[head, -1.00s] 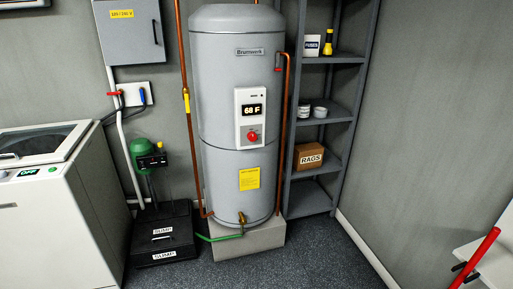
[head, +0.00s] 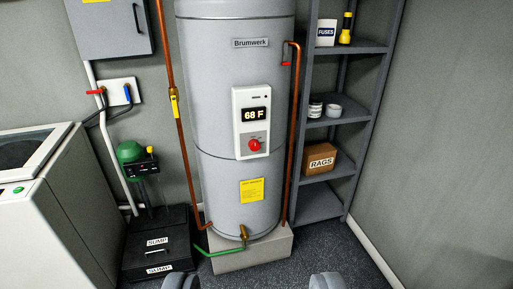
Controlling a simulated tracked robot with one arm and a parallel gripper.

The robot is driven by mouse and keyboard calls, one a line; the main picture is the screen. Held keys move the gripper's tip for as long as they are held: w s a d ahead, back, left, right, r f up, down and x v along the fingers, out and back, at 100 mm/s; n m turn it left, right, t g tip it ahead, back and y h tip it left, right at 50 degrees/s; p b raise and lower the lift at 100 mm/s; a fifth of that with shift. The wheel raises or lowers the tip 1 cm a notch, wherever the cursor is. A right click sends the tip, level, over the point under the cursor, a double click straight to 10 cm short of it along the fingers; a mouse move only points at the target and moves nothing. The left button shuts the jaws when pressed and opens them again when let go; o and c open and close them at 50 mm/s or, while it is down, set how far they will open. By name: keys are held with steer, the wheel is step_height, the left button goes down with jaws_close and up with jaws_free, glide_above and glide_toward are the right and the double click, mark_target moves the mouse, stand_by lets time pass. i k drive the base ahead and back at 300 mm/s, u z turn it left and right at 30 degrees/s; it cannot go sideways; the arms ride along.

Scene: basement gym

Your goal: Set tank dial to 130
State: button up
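The tank (head: 222,172) is a tall grey cylinder labelled Brumwerk, upright on a concrete block in the middle of the head view. A white control panel (head: 252,97) on its front has a display (head: 254,114) reading 68 F. The red dial (head: 254,145) sits below the display. My gripper (head: 254,283) shows as two grey fingertips at the bottom edge, wide apart with nothing seen between them. It is open and apart from the dial, low in the picture. The rest of the gripper is out of frame.
A copper pipe (head: 175,130) with a yellow valve handle runs left of the tank, another on the right. The sump unit (head: 158,240) and white washer (head: 45,240) stand left. Grey shelves (head: 345,125) stand right. Dark floor (head: 300,265) shows in front.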

mark_target(254, 144)
steer(key=u, duration=0.3)
steer(key=i, duration=1)
steer(key=u, duration=0.15)
